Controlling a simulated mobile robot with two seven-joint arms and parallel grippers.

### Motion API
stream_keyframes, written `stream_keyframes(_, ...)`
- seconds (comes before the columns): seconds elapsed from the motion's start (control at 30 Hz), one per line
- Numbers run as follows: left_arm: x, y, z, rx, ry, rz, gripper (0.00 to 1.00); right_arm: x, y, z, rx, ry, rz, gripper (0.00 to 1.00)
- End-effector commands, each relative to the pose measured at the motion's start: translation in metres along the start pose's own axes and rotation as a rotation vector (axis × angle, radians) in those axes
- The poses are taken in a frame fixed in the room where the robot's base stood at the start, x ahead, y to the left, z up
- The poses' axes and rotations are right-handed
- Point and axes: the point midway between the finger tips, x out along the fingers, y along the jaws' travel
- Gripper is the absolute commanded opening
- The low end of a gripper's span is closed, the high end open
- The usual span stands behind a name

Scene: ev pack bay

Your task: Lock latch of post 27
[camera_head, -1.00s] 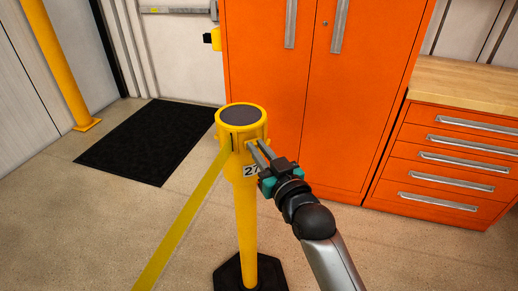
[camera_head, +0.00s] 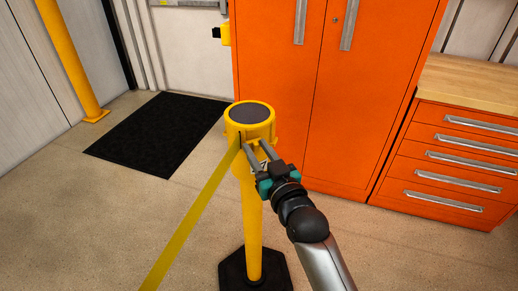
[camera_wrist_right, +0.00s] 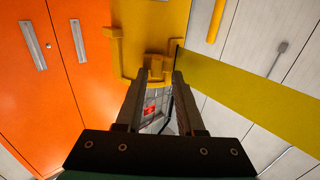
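Post 27 (camera_head: 250,215) is a yellow upright post with a dark round cap (camera_head: 250,113) and a black base. Its number label (camera_head: 263,164) is mostly covered by my gripper. A small yellow latch-like piece (camera_wrist_right: 157,66) juts from the post head in the right wrist view. My right gripper (camera_head: 254,145) is at the front of the head, just below the cap. In the wrist view its fingers (camera_wrist_right: 160,75) are apart, with the yellow piece between or just beyond the tips. I cannot tell whether they touch it. My left gripper is not in view.
A yellow belt (camera_head: 195,215) runs from the post head to the lower left. An orange cabinet (camera_head: 290,90) stands behind, and orange drawers (camera_head: 440,165) with a wooden top are at right. A black mat (camera_head: 155,130) lies at left. Floor around the post is clear.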

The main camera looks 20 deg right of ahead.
Motion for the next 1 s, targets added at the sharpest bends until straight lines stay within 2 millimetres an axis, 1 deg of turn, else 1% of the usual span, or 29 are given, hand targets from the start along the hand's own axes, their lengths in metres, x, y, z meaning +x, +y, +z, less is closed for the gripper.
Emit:
stream_keyframes(0.03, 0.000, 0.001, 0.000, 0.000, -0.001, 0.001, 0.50, 0.000, 0.000, 0.000, 0.000, 0.000, 0.000, 0.44)
stream_keyframes(0.07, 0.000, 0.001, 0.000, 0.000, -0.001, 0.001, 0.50, 0.000, 0.000, 0.000, -0.001, 0.000, 0.000, 0.47)
stream_keyframes(0.33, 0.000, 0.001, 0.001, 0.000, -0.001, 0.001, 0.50, -0.001, 0.001, 0.000, -0.001, 0.000, 0.001, 0.47)
stream_keyframes(0.47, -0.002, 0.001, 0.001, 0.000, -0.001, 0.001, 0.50, -0.007, 0.001, 0.000, -0.002, -0.002, 0.001, 0.47)
stream_keyframes(0.57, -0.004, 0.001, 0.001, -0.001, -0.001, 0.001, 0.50, -0.019, 0.001, 0.000, -0.002, -0.003, 0.001, 0.47)
stream_keyframes(1.0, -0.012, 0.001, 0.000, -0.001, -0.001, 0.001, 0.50, -0.088, 0.001, 0.000, -0.002, -0.003, 0.001, 0.47)
